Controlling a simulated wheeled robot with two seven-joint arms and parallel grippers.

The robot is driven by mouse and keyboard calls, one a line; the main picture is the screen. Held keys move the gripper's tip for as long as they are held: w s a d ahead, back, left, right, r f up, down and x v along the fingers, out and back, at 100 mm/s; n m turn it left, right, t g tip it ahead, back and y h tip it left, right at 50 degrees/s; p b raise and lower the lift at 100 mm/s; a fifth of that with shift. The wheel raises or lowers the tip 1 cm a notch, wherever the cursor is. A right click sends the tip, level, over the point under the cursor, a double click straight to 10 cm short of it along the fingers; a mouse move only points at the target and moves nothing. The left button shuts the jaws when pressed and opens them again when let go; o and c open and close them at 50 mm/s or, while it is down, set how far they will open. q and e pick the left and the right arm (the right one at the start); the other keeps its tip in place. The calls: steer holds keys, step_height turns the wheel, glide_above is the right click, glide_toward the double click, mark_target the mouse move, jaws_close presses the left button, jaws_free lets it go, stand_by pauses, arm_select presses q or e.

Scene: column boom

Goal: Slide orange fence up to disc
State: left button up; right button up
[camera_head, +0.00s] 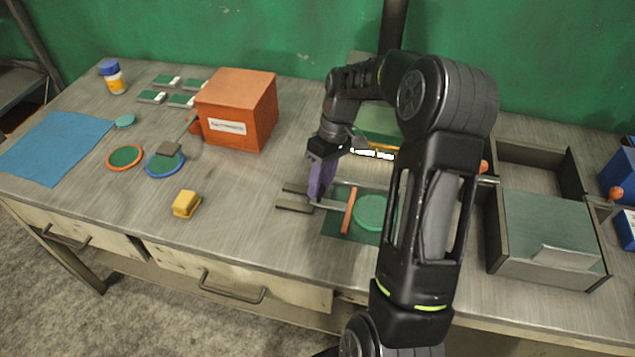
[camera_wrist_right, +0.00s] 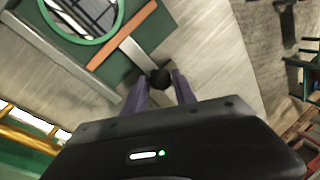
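The orange fence (camera_head: 349,211) is a thin bar standing on a dark green plate, just left of the round green disc (camera_head: 372,212). The fence (camera_wrist_right: 122,36) and the disc's green rim (camera_wrist_right: 88,41) lie close together in the right wrist view, with a narrow green strip between them. A pale metal rod (camera_wrist_right: 138,54) runs from the fence to a black knob (camera_wrist_right: 160,79). My right gripper (camera_head: 317,196) is down at the rod's left end. Its two purple fingers (camera_wrist_right: 160,84) stand on either side of the knob; firm contact is unclear. My left gripper is not in view.
An orange box (camera_head: 236,108) stands left of my right arm. A yellow block (camera_head: 186,204) and ringed green discs (camera_head: 125,158) lie further left. An open-topped tray (camera_head: 548,250) stands to the right.

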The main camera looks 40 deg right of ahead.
steer(key=o, duration=0.3)
steer(key=shift+r, duration=0.1)
steer(key=b+v, duration=0.1)
steer(key=v, duration=0.6)
steer(key=shift+r, duration=0.35)
